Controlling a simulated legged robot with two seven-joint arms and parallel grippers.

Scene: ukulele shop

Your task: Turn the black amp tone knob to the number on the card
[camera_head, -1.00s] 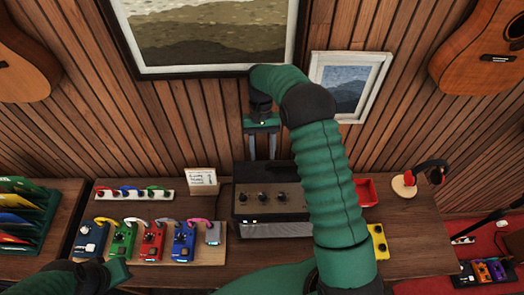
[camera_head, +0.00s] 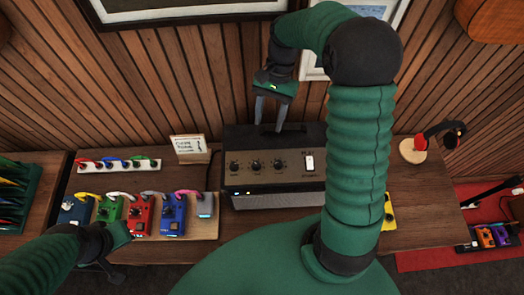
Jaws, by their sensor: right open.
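The black amp (camera_head: 300,188) stands on the wooden bench, with a row of three dark knobs on its front panel: a left knob (camera_head: 235,168), a middle knob (camera_head: 256,166) and a right knob (camera_head: 277,164). I cannot tell which is the tone knob. A white switch sits to their right. The card (camera_head: 189,144) stands left of the amp; its writing is too small to read surely. My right gripper (camera_head: 269,122) is open and empty, pointing down above the amp's back edge, apart from the knobs. My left gripper (camera_head: 116,247) is low at the left; its jaws are unclear.
A pedalboard (camera_head: 206,229) with several coloured pedals lies left of the amp. A white strip (camera_head: 119,165) with coloured cables is behind it. A yellow pedal (camera_head: 388,212) and a headphone stand (camera_head: 412,150) are to the right. My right arm hides part of the bench.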

